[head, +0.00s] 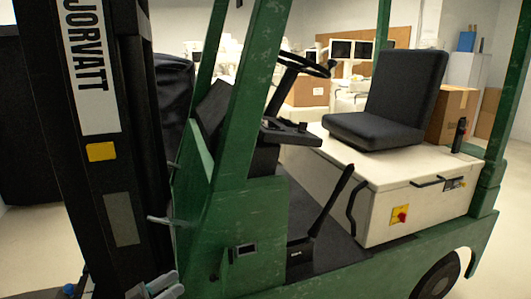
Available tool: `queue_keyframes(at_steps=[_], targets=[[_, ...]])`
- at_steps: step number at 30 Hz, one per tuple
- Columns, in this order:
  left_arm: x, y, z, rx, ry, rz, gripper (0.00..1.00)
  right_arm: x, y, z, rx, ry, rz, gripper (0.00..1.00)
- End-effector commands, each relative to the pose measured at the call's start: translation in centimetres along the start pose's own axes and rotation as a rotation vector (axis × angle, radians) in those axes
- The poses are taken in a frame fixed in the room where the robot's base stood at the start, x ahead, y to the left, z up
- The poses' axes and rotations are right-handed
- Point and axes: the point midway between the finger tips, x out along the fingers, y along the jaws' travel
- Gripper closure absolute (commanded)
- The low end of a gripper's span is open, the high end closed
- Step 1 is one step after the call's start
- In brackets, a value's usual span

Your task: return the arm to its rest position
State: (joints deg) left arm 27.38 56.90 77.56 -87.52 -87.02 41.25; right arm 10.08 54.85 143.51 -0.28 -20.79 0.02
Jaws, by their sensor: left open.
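My left gripper (155,287) shows at the bottom edge of the head view, left of the middle. Only its grey finger parts show, and they are open with nothing seen between them. The rest of it is cut off by the frame. It is in front of the lower part of a green forklift-like cart (225,215), near the foot of its black mast (115,190). I cannot tell if it touches the cart. My right gripper is not in view.
The cart has a black seat (390,100) on a white box (400,190), a steering wheel (303,64) and green posts. Cardboard boxes (452,115) and monitors (352,49) stand behind. Pale floor (510,235) is clear at the right.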

Motion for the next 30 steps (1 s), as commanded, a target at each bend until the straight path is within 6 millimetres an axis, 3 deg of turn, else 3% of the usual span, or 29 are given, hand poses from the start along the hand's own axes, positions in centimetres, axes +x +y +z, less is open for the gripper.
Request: queue_keyframes(at_steps=[2, 4, 7, 10, 12, 14, 18, 21, 25, 30], targets=[[1.6, -0.3, 1.2, -0.063, -0.012, -0.145, 0.51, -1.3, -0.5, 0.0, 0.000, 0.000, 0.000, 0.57], [2.4, -0.4, 3.7, -0.138, -0.066, -0.310, 0.51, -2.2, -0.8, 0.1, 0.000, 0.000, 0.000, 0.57], [1.8, 1.8, 9.5, -0.300, -0.254, -0.565, 0.51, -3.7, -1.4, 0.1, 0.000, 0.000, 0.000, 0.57], [-1.0, 7.2, 15.5, -0.476, -0.524, -0.748, 0.51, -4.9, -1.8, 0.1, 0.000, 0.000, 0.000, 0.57], [-3.4, 11.9, 18.4, -0.582, -0.708, -0.820, 0.51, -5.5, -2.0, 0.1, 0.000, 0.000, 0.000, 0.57], [-5.5, 16.1, 19.9, -0.668, -0.857, -0.858, 0.51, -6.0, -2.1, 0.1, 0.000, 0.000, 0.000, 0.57], [-9.7, 24.8, 21.1, -0.827, -1.140, -0.892, 0.51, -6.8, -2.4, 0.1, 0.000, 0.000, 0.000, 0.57], [-11.7, 29.2, 20.9, -0.906, -1.272, -0.895, 0.51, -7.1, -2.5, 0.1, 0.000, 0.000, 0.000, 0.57], [-12.9, 31.9, 20.5, -0.957, -1.354, -0.894, 0.51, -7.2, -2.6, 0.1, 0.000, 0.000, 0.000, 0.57], [-13.2, 32.3, 20.5, -0.966, -1.369, -0.894, 0.51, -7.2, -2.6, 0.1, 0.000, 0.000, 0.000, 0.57]])
